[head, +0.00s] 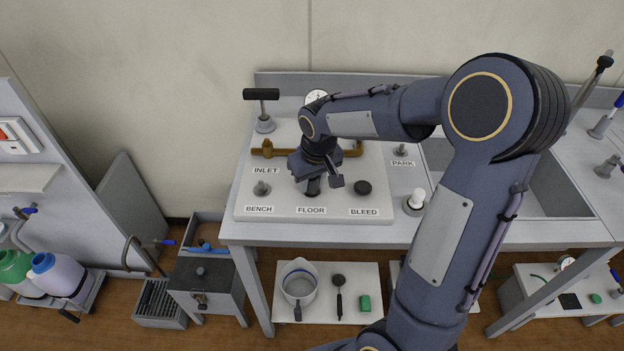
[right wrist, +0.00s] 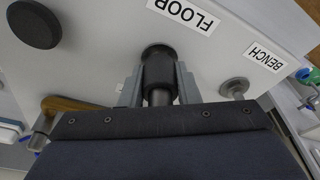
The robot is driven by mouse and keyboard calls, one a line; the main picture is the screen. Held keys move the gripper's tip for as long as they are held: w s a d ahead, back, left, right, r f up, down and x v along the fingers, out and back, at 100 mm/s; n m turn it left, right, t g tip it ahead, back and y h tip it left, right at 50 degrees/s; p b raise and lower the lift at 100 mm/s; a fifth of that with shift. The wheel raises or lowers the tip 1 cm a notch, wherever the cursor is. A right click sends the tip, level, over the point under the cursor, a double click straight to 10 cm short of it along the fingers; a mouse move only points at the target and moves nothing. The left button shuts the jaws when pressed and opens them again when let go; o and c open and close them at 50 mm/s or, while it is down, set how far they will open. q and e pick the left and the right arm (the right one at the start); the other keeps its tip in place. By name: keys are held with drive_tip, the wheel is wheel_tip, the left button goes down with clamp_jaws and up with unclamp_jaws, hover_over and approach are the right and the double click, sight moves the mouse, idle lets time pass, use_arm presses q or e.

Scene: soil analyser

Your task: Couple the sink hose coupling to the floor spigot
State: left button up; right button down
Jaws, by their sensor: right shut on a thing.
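My right gripper (head: 314,180) points down over the FLOOR label (head: 312,210) on the white panel (head: 340,212). In the right wrist view my right gripper (right wrist: 158,82) is shut on a dark cylindrical coupling (right wrist: 160,68), one finger on each side. The coupling (head: 312,188) stands at the FLOOR position and looks upright. A metal stem shows on the gripper side of it. The floor spigot is hidden under the coupling, so I cannot tell how fully it is seated. No hose is clearly visible on the coupling. My left gripper is out of view.
A bare bench spigot (head: 261,188) stands left and a black bleed knob (head: 364,187) right. A park post (head: 401,150) is further right. A brass pipe (head: 268,149) and a gauge (head: 316,96) lie behind; a black T-handle (head: 262,95) stands back left. The sink (head: 555,190) is right.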

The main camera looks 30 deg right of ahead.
sight(315, 180)
drive_tip(key=c, duration=1)
unclamp_jaws()
drive_tip(key=v, duration=0.7)
drive_tip(key=shift+r, duration=0.1)
drive_tip(key=shift+s+r, duration=0.15)
drive_tip(key=shift+r, duration=0.15)
drive_tip(key=s+a+t+y, duration=0.1)
drive_tip(key=s+a, duration=0.1)
drive_tip(key=s, duration=0.4)
drive_tip(key=s+a+m+t+y, duration=0.1)
drive_tip(key=s+a, duration=0.2)
drive_tip(key=s, duration=0.4)
drive_tip(key=s+a+t+y, duration=0.1)
drive_tip(key=s+a, duration=0.1)
drive_tip(key=s, duration=0.5)
drive_tip(key=shift+s+a+f+m+y, duration=0.2)
drive_tip(key=shift+f+m+y, duration=0.1)
drive_tip(key=shift+y, duration=0.1)
